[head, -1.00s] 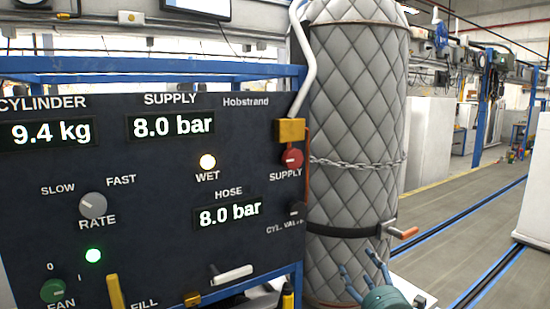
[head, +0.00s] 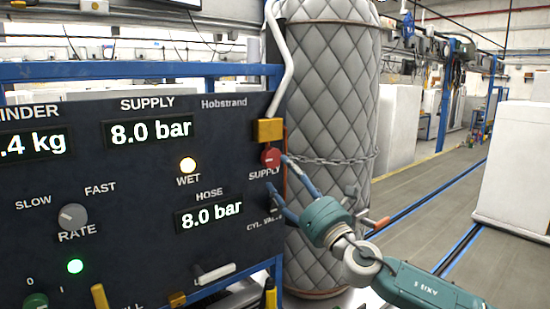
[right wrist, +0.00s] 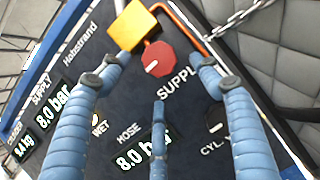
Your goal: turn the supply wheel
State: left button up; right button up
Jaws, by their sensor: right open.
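The supply wheel is a red knob with a white mark (head: 270,157), below a yellow block on the right edge of the dark panel. It also shows in the right wrist view (right wrist: 159,59), between the fingertips of my right gripper and beyond them. My right gripper (head: 279,173) is open and empty. Its blue fingers reach toward the wheel from the lower right, with one fingertip close beside the wheel in the head view. Whether it touches cannot be told. In the right wrist view my gripper's (right wrist: 159,72) fingers are spread apart. My left gripper is not in view.
The yellow block (head: 269,130) and a copper-coloured pipe sit by the wheel. The cylinder valve knob (right wrist: 217,121) is below it. A quilted grey tank (head: 330,90) with a chain (head: 335,160) stands right behind the panel (head: 120,225). Open floor lies at the right.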

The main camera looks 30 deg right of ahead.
aim_at(273, 161)
jog(key=p+x, duration=0.2)
jog(key=x, duration=0.3)
jog(key=shift+s+d+r+p, duration=0.1)
jog(key=shift+r+p, duration=0.05)
jog(key=shift+p, duration=0.2)
jog(key=shift+w+p, duration=0.3)
jog(key=shift+w, duration=0.45)
jog(key=c, duration=1.1)
